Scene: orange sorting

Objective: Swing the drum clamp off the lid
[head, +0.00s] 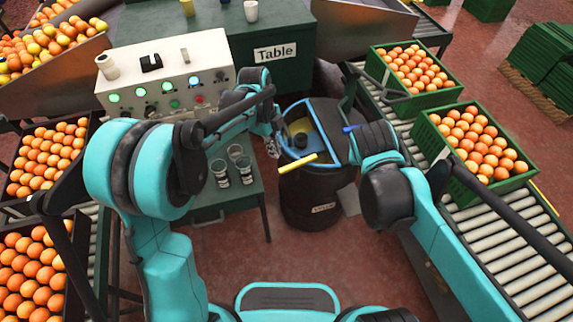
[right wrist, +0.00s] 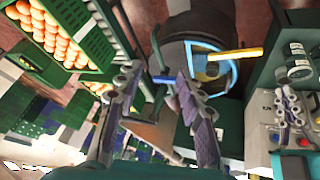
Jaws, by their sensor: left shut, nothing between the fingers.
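The black drum (head: 318,198) stands upright on the floor in the middle of the head view. A blue band edges its top (head: 335,112), and a yellow-handled lever (head: 297,163) sticks out over its near rim. The drum (right wrist: 188,52) and yellow handle (right wrist: 238,53) also show in the right wrist view. My left gripper (head: 274,146) is shut and empty beside the drum's left rim. My right gripper (right wrist: 158,72) is open near the drum. A short blue bar (right wrist: 165,79) shows between its fingertips, with no visible grip on it. My right arm hides part of the drum's right side.
A small green stand with several cups (head: 240,170) is left of the drum. Behind are a control box (head: 165,75) and a green table (head: 285,52). Orange crates (head: 425,95) sit on the roller conveyor (head: 500,235) at right. Floor in front is clear.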

